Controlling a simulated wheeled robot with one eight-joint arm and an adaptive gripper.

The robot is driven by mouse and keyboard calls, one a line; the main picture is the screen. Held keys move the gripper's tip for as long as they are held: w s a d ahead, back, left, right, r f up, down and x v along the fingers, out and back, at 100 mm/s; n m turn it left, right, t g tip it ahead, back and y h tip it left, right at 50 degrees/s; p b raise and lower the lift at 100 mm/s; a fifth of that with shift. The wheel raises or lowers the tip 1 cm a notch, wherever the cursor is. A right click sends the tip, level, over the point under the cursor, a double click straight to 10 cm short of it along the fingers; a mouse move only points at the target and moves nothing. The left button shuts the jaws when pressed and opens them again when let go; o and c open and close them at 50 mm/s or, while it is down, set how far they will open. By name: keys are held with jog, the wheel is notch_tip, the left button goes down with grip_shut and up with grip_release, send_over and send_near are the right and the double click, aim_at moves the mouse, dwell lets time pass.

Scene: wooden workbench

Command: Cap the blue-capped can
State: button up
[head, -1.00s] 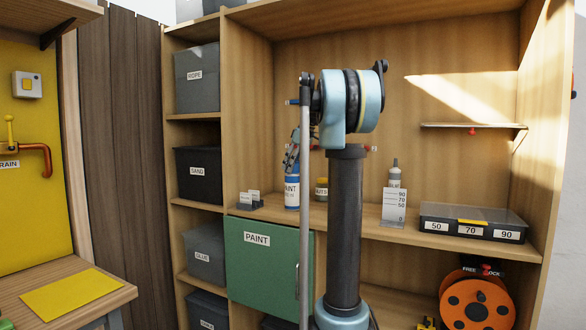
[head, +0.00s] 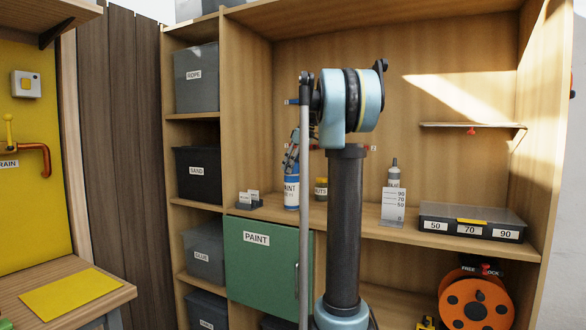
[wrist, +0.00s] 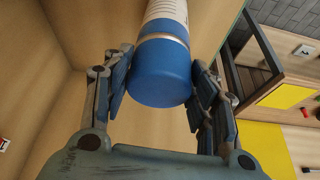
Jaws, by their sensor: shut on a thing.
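The spray can (head: 291,193), white with a PAINT label and a blue lower band, stands upright on the shelf in the head view. In the wrist view the can's white body (wrist: 166,10) runs away from the camera. The blue cap (wrist: 160,83) is at the can's near end, against a silver ring, and looks in line with the can. My gripper (wrist: 159,92) has one finger on each side of the cap and is shut on it.
A small card holder (head: 248,201) stands left of the can and a NUTS jar (head: 320,189) close on its right. A glue bottle (head: 394,175), a marked gauge card (head: 393,208) and an organizer box (head: 472,228) are further right. A green PAINT cabinet (head: 262,270) is below.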

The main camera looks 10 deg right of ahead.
jog(key=o, duration=0.8)
jog(key=shift+c, duration=0.2)
jog(key=shift+o, duration=0.6)
jog(key=o, duration=0.4)
jog(key=shift+c, duration=0.2)
jog(key=shift+r, duration=0.1)
jog(key=shift+r, duration=3.4)
